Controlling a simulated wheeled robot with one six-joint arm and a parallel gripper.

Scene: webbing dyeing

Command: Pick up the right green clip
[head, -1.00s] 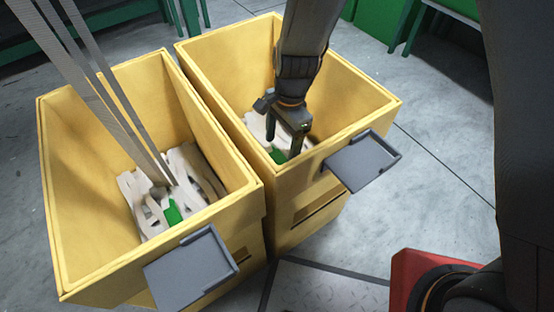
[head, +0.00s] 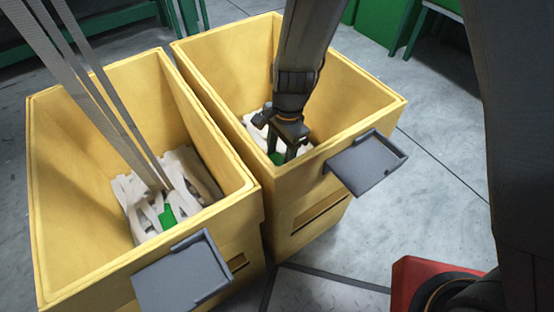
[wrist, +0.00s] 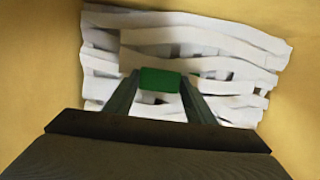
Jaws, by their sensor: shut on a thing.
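The right green clip (head: 277,158) lies on pale webbing inside the right yellow bin. In the wrist view the clip (wrist: 160,80) sits between the tips of my two fingers. My gripper (head: 283,155) reaches down into this bin and is shut on the clip; it also shows in the wrist view (wrist: 160,88). The clip's lower part is hidden by my fingers and the webbing in the head view. Another green clip (head: 167,215) lies on the webbing in the left yellow bin, with no gripper near it.
The right bin (head: 225,100) has high walls around my gripper. The left bin (head: 60,262) stands beside it, with grey straps (head: 100,95) running down into it. Grey trays (head: 368,164) jut from the bin fronts. Green furniture (head: 390,25) stands behind.

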